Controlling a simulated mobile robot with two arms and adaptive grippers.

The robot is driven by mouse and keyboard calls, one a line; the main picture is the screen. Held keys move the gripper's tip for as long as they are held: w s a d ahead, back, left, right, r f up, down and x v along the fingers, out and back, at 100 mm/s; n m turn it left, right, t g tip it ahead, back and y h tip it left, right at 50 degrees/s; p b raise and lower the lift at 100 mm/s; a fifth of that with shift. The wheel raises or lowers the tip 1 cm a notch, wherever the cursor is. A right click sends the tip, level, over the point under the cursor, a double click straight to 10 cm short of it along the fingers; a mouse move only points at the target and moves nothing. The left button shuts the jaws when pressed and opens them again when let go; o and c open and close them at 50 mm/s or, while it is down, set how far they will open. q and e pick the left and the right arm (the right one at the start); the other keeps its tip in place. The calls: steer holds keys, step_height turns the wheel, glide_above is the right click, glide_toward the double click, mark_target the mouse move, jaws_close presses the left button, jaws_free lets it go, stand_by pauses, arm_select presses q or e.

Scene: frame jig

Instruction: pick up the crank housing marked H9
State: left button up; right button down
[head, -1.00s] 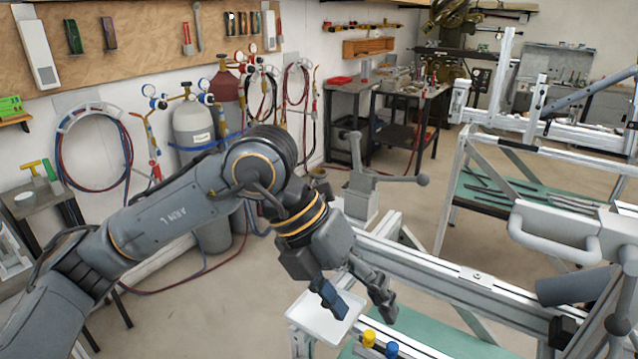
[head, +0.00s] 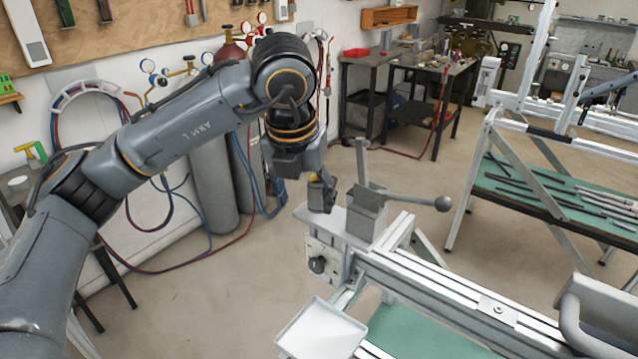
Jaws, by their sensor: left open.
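My left gripper (head: 322,196) is open and points down just left of the block. Its fingers overlap partly in this view, and nothing shows between them. I cannot tell whether a finger touches the block. My right gripper is out of view.
The jig's silver rail (head: 450,290) runs to the lower right. A white tray (head: 322,330) sits below my left gripper, and a black knob (head: 317,265) sticks out under the rail's end. Gas cylinders (head: 207,185) stand behind my left arm. Open floor lies beyond the block.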

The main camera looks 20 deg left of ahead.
mark_target(318, 182)
arm_select(q)
steer(key=w+p, duration=0.1)
steer(key=w, duration=0.2)
steer(key=shift+w, duration=0.55)
steer(key=w+p, duration=0.2)
steer(key=w, duration=0.1)
steer(key=shift+w+a+r, duration=0.15)
steer(key=shift+w, duration=0.1)
steer(key=p+x, duration=0.1)
steer(key=x, duration=0.1)
steer(key=shift+w+f+p, duration=0.1)
steer(key=shift+f+p, duration=0.2)
steer(key=shift+p, duration=0.1)
steer(key=shift+f, duration=0.45)
jaws_close()
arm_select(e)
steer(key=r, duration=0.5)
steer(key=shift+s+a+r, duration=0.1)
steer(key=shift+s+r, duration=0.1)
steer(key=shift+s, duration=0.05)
